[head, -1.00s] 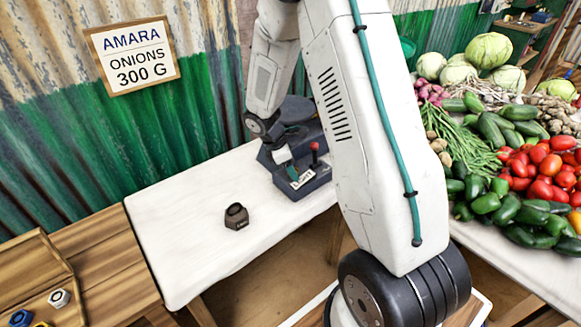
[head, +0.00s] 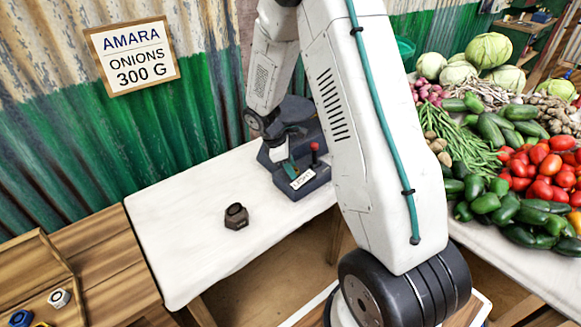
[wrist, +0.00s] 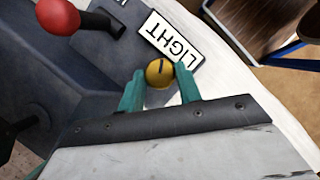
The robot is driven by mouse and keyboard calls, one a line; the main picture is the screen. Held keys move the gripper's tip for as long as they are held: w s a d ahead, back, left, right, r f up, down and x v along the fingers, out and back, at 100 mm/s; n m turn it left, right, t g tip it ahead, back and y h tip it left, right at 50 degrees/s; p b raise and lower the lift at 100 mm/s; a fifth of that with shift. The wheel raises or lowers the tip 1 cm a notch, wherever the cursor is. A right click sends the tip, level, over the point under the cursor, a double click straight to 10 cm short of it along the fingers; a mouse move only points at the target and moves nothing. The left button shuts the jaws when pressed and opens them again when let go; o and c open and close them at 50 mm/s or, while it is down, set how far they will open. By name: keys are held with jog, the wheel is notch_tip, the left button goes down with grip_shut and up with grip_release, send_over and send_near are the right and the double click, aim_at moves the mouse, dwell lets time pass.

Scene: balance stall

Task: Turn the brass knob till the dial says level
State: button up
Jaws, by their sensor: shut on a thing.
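The brass knob (wrist: 159,73) is a small round yellow knob with a dark slot across its top, on the dark balance base. My gripper (wrist: 160,80) has its two teal fingers on either side of the knob in the wrist view and is shut on it. In the head view my gripper (head: 290,168) reaches down to the balance (head: 308,185), and the knob is hidden there. A white plate reading LIGHT (wrist: 172,38) lies beside the knob. Part of another plate shows at the top edge. No needle or dial face can be made out.
A red-topped lever (wrist: 58,16) stands on the balance near my gripper. A dark weight (head: 236,217) sits on the white table (head: 185,255). A sign (head: 132,56) reads AMARA ONIONS 300 G. Small coloured weights lie in a wooden tray (head: 40,270) at left. Vegetables fill the right.

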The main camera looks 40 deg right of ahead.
jog(key=m+y, duration=0.1)
jog(key=m, duration=0.2)
jog(key=m+g+y, duration=0.1)
jog(key=m, duration=0.2)
jog(key=shift+w+d, duration=0.15)
jog(key=shift+w, duration=0.05)
jog(key=shift+m, duration=0.3)
jog(key=o, duration=1)
jog(key=shift+c, duration=0.2)
